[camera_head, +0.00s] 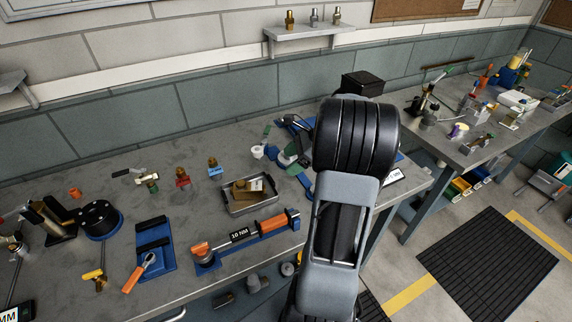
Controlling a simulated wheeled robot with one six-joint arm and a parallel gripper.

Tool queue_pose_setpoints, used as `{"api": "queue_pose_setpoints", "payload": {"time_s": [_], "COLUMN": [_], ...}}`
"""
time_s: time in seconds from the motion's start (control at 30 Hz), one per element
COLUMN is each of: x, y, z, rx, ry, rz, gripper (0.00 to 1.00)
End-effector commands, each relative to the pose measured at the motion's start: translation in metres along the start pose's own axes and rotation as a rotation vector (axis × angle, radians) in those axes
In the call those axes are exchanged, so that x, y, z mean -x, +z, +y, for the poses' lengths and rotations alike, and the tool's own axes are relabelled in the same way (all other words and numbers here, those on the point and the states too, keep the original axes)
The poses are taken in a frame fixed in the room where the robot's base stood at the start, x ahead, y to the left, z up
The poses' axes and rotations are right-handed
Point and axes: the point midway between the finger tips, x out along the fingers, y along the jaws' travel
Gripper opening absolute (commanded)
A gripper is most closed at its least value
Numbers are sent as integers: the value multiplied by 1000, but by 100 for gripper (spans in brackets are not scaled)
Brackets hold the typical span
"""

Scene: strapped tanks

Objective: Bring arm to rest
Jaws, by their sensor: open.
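My arm (338,240) rises from the bottom of the head view, right of the middle, in front of the near workbench (120,165). Its grey link leads up to a thick black ribbed joint (355,140). The arm covers part of the bench's right end. I cannot make out my gripper or its fingertips; the end of the arm is not clearly visible.
A metal tray (252,208), an orange torque tool (245,237) marked 10 NM and small valves lie on the bench. Green and blue items (288,155) sit close left of my arm. A second bench (465,155) stands right. Floor near the black mat (488,265) is clear.

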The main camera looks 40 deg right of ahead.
Motion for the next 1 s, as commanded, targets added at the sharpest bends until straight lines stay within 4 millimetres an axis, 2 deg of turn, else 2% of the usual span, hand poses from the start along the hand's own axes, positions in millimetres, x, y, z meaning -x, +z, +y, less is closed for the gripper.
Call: {"api": "queue_pose_setpoints", "payload": {"time_s": [0.7, 0.8, 0.87, 0.93, 1.0], "x": [2, 2, -2, -7, -10], "y": [0, -4, -13, -28, -32], "z": [0, -2, 2, 14, 32], "rx": [21, 98, 169, 277, 450], "ry": [-1, -9, 4, 40, 92], "rz": [0, 22, 59, 121, 209], "gripper": [76, 76, 76, 76, 76]}}
